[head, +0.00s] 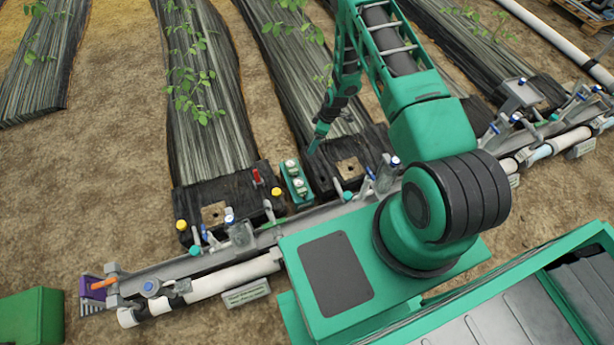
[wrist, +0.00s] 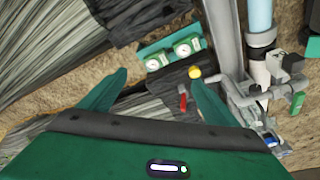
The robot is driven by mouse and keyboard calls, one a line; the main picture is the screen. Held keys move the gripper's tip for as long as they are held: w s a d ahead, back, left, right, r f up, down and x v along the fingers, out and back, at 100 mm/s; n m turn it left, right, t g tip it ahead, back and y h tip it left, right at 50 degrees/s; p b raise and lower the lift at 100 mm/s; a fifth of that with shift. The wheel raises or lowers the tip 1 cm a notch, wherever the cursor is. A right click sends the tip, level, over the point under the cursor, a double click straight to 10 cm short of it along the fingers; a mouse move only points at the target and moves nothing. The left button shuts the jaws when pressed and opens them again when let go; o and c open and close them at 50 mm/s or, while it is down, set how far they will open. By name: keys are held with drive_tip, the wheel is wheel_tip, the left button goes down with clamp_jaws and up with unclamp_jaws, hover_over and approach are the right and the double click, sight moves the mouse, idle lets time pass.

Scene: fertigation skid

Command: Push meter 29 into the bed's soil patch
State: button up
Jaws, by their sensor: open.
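My gripper (wrist: 159,77) is open and empty, its two green fingers spread wide in the wrist view. In the head view my gripper (head: 314,146) hangs above the beds, close to a green holder. The green holder (head: 296,172) carries two round white-faced meters, the upper one (head: 291,164) and the lower one (head: 299,182). The same meters, left (wrist: 154,64) and right (wrist: 183,49), show beyond the fingertips in the wrist view, apart from them. No number is readable, so I cannot tell which is 29. Tan soil patches show on the left bed (head: 214,207) and middle bed (head: 349,179).
A red-handled part (head: 256,177) and yellow knobs (head: 276,191) stand at the left bed's end. A grey rail with white pipe (head: 235,276) and several blue-capped fittings crosses in front. A purple and orange part (head: 97,287) is at its left end. Bare ground separates the beds.

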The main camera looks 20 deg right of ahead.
drive_tip(key=n+y, duration=0.1)
drive_tip(key=n, duration=0.1)
approach(299, 185)
drive_tip(key=shift+f, duration=0.15)
drive_tip(key=x, duration=1)
drive_tip(key=shift+w+a+f, duration=0.15)
drive_tip(key=shift+a+f, duration=0.05)
drive_tip(key=c, duration=0.8)
drive_tip(key=shift+o, duration=0.2)
wheel_tip(299, 185, up, 11)
idle(0.3)
drive_tip(key=shift+r, duration=0.1)
